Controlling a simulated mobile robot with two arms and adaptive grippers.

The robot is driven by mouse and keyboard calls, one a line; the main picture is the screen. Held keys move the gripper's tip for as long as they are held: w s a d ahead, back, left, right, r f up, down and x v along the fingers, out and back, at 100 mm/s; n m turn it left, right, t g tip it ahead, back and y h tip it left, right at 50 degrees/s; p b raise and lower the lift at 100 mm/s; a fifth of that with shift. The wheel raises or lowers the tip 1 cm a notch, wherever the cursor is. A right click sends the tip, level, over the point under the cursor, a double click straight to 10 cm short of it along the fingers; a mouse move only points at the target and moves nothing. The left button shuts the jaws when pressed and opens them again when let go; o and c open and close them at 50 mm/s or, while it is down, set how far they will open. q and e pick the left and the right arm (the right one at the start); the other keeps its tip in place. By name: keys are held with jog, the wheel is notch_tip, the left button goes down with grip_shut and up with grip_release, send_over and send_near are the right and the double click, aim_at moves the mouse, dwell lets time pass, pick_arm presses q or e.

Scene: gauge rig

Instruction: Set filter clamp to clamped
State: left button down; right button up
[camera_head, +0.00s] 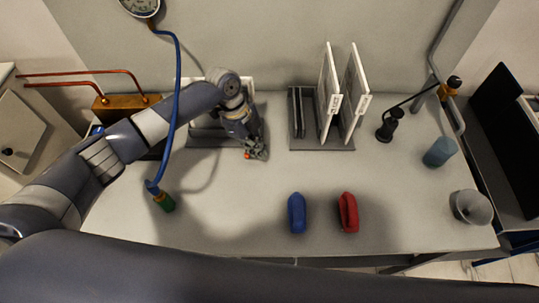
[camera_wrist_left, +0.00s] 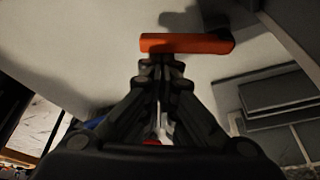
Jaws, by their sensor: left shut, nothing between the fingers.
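An orange-red bar, which looks like the clamp's handle (camera_wrist_left: 187,43), lies across the top of the left wrist view, just beyond my fingertips. I cannot tell whether they touch it. My left gripper (camera_head: 257,152) reaches down over the bench, at the front right of a grey base (camera_head: 205,141); its fingers also show in the left wrist view (camera_wrist_left: 160,66). The fingers are shut with nothing between them. In the head view only a small red spot (camera_head: 247,156) shows beside the fingertips. My arm and gripper hide most of the clamp. My right gripper is not in view.
A rack with upright white panels (camera_head: 328,95) stands right of my gripper. A blue hose (camera_head: 177,85) hangs across my left arm to a green-ended fitting (camera_head: 164,202). Blue (camera_head: 297,213) and red (camera_head: 348,212) objects lie in front. The bench between is clear.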

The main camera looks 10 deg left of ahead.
pick_arm(q)
jog(key=shift+w+a+f, duration=0.1)
jog(key=shift+a, duration=0.25)
jog(key=shift+w+a+f, duration=0.1)
jog(key=shift+w+a, duration=0.05)
jog(key=shift+a, duration=0.75)
jog(key=shift+w+a, duration=0.1)
jog(key=shift+a, duration=0.1)
jog(key=shift+w+a, duration=0.2)
jog(key=shift+a, duration=0.2)
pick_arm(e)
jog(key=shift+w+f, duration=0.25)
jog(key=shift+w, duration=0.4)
pick_arm(q)
jog(key=shift+w+d+b, duration=0.1)
jog(key=shift+d+b, duration=0.05)
jog(key=shift+b, duration=0.15)
